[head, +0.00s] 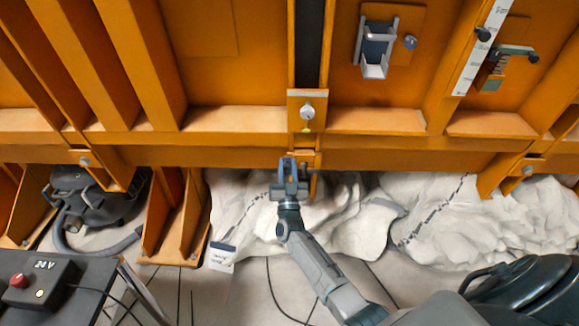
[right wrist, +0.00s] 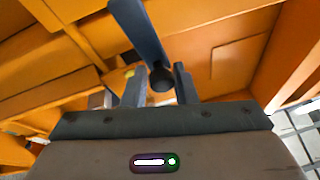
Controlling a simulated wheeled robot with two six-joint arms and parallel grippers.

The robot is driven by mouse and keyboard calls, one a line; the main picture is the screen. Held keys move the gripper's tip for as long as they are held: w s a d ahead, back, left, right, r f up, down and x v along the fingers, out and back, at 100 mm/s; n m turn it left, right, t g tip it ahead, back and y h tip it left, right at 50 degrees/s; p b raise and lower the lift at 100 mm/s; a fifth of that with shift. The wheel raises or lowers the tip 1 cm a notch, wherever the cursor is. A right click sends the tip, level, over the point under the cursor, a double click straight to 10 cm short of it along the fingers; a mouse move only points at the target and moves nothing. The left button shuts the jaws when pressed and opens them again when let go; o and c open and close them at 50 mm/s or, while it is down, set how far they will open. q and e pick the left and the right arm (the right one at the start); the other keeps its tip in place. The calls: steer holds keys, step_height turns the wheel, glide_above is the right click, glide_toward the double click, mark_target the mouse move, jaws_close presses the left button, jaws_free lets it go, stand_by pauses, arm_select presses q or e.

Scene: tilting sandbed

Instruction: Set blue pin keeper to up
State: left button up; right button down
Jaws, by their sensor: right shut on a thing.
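The blue pin keeper (head: 287,164) is at the lower edge of the orange frame, below the central post. Only a short blue piece shows past my right gripper (head: 290,188) in the head view. In the right wrist view the keeper (right wrist: 142,32) is a flat blue-grey bar ending in a dark round knob (right wrist: 162,79). My right gripper (right wrist: 160,88) is shut on the keeper at this knob, with a finger on each side. The far end of the bar is cut off by the picture edge. My left gripper is not in view.
Orange beams and ribs surround the gripper. A plate with a silver bolt (head: 307,112) sits just above. A black vacuum (head: 95,195) stands left, and a 24 V box (head: 42,285) is at lower left.

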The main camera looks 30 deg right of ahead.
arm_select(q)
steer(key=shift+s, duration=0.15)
arm_select(e)
steer(key=shift+a, duration=0.1)
steer(key=c, duration=1.3)
jaws_free()
steer(key=shift+w, duration=0.1)
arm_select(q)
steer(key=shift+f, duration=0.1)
arm_select(e)
steer(key=shift+s+a+f, duration=0.1)
steer(key=shift+s+f, duration=0.15)
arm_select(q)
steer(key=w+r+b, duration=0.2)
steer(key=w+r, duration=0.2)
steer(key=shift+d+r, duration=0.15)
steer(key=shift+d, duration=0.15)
arm_select(e)
steer(key=shift+v, duration=5.05)
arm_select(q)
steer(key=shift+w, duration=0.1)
